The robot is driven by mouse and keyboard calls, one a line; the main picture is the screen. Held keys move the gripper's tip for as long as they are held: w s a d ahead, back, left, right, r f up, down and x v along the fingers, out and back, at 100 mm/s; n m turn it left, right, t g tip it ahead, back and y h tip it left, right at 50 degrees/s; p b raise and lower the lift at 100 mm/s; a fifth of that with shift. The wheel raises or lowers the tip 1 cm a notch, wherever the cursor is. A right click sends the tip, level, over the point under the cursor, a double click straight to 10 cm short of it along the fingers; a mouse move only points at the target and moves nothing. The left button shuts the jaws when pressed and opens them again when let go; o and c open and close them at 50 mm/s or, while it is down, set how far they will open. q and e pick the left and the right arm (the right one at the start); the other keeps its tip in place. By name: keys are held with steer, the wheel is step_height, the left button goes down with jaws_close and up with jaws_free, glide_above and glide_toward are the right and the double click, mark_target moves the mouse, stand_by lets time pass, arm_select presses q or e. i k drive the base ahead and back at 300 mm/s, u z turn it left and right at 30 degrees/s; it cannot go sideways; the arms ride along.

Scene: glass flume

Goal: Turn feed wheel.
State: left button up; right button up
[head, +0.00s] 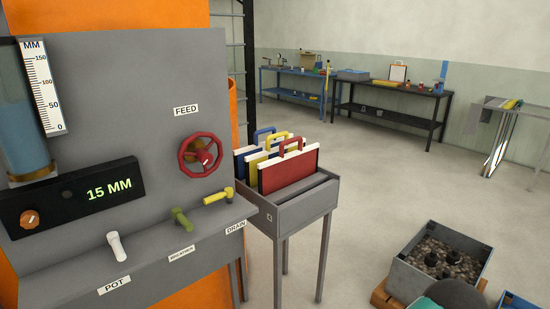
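The feed wheel (201,156) is a red handwheel with a dark red hub and a small white mark. It is mounted on the grey panel (120,90) under a white FEED label (186,111). It stands clear, with nothing touching it. A black display (75,195) on the panel's left reads 15 MM in green. A sight tube (20,130) with blue liquid stands at the far left beside a white MM scale (43,88). Neither of my grippers shows in the head view.
Below the wheel are a white POT lever (117,246), a green lever (182,219) and a yellow DRAIN lever (218,196). A grey stand (297,207) with coloured handled boards is right of the panel. A gravel crate (435,257) stands lower right. Open floor lies between.

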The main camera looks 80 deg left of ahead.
mark_target(203, 156)
steer(key=z, duration=0.2)
steer(key=i, duration=0.75)
steer(key=u, duration=1.95)
steer(key=i, duration=0.2)
steer(key=u, duration=1.9)
steer(key=k, duration=0.6)
steer(key=u, duration=0.3)
steer(key=i, duration=1.6)
steer(key=z, duration=0.35)
